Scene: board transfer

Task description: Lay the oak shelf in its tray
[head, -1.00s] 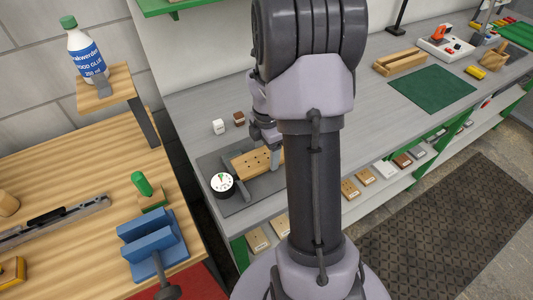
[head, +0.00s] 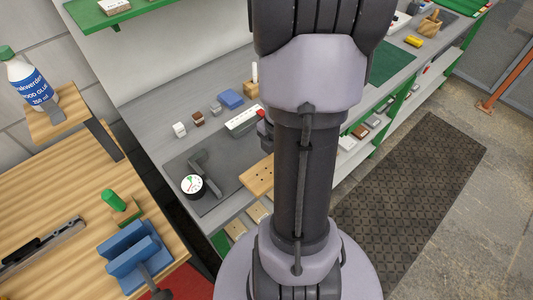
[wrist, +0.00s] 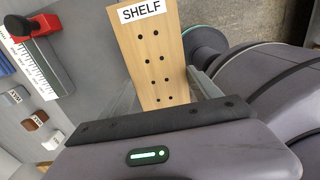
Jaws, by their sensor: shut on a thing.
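The oak shelf (wrist: 158,62) is a light wooden board with two rows of dark holes and a white SHELF label. In the wrist view it lies between the fingers of my gripper (wrist: 163,92), which is shut on it. In the head view the shelf (head: 258,178) shows in part at the bench's front edge, beside my arm. My arm hides the rest of the shelf and the gripper there. I cannot make out a tray for the shelf in these views.
A dark grey plate (head: 228,157) on the grey bench bears a clamp-like part and a round dial gauge (head: 192,186). Behind are small blocks, a blue block (head: 230,98) and a white ruled strip (head: 242,121). A green mat (head: 390,62) lies farther right, partly hidden by my arm.

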